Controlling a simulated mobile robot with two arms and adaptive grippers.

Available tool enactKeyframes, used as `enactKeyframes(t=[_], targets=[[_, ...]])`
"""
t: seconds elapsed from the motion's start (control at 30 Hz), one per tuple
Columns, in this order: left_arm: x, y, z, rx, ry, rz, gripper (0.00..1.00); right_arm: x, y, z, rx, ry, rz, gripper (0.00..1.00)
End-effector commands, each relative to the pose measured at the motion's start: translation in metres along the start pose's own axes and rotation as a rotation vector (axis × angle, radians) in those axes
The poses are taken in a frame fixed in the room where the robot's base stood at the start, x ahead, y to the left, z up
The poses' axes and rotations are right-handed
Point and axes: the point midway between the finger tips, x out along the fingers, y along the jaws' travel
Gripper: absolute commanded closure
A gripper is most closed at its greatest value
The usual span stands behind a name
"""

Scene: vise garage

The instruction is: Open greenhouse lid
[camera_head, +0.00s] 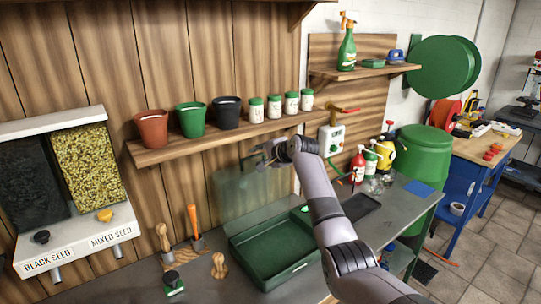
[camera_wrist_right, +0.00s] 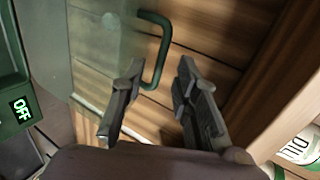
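The greenhouse is a dark green tray (camera_head: 273,260) on the grey workbench. Its see-through greenish lid (camera_head: 240,192) stands raised, roughly upright at the back of the tray near the wooden wall. The lid's dark green handle (camera_wrist_right: 160,58) shows in the right wrist view, just beyond and between my fingertips. My right gripper (camera_head: 264,156) is at the lid's upper edge; in the wrist view its two fingers (camera_wrist_right: 158,95) are apart with a gap between them. Contact with the handle cannot be told. My left gripper is not in view.
A shelf (camera_head: 222,138) with pots and several jars is close above my right gripper. A green unit with an "OFF" display (camera_wrist_right: 20,108) is left in the wrist view. Hand tools (camera_head: 194,228) stand left of the tray; bottles (camera_head: 358,166) stand right.

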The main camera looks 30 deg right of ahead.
Motion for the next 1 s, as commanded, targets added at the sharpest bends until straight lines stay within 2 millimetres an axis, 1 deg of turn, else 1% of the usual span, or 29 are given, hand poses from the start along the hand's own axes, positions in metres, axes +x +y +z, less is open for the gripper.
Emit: enactKeyframes(t=[0.2, 0.3, 0.43, 0.6, 1.0], targets=[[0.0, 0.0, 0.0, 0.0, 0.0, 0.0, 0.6, -0.034, 0.001, -0.001, -0.002, 0.003, 0.0, 0.71], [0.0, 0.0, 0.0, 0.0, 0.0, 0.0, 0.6, -0.047, 0.0, -0.001, -0.002, 0.002, -0.001, 0.71], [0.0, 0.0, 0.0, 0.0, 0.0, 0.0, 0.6, -0.059, 0.001, 0.0, 0.0, 0.001, 0.001, 0.71], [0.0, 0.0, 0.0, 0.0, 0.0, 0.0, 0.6, -0.066, 0.001, 0.0, -0.001, 0.001, 0.001, 0.71], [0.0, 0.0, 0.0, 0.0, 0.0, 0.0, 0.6, -0.066, 0.001, 0.0, -0.001, 0.001, 0.001, 0.71]])
